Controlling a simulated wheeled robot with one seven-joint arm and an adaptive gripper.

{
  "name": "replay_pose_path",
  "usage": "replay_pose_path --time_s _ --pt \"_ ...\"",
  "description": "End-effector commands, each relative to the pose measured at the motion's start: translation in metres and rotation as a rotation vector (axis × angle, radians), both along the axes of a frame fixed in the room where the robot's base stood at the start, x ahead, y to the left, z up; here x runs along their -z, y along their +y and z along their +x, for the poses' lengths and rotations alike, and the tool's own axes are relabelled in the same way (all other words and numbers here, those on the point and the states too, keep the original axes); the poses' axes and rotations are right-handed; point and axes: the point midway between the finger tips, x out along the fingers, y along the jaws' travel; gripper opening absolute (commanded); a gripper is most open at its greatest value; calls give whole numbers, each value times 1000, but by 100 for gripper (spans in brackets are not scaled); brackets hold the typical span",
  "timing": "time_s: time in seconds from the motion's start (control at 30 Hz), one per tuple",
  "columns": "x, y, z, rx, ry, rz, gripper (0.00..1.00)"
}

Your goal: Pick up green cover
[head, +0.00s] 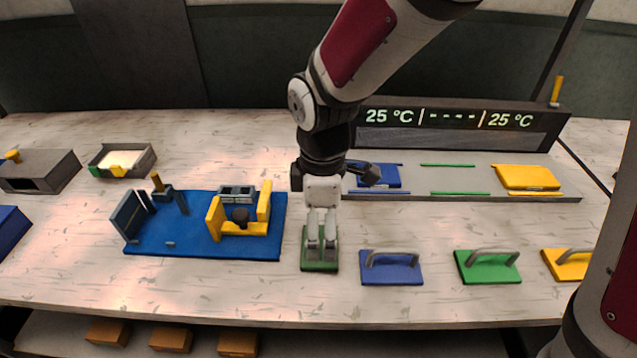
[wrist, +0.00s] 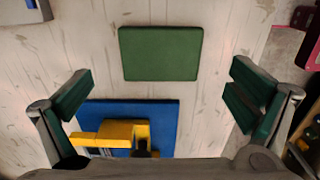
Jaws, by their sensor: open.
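A flat dark green plate (head: 319,264) with no visible handle lies on the table under my gripper in the head view. In the wrist view a plain green plate (wrist: 160,54) lies flat, ahead of the finger gap. My gripper (head: 321,243) points down over the plate and partly hides it in the head view. In the wrist view my gripper (wrist: 162,90) has its fingers spread wide with nothing between them. A brighter green block (head: 487,271) with a grey handle lies farther right in the head view.
A blue board (head: 150,246) with yellow and grey fixtures lies close left of the plate. A blue handled block (head: 391,272) is close right; a yellow one (head: 568,265) is farther right. A temperature display (head: 450,130) with a shelf stands behind. Bare table lies in front.

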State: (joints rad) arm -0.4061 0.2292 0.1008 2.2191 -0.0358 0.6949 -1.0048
Motion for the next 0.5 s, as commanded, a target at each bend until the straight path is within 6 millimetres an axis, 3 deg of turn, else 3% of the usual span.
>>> replay_pose_path --time_s 0.3,0.5 --pt "42 4 -1 -1 3 -2 100" --pt "51 4 0 0 0 0 100"
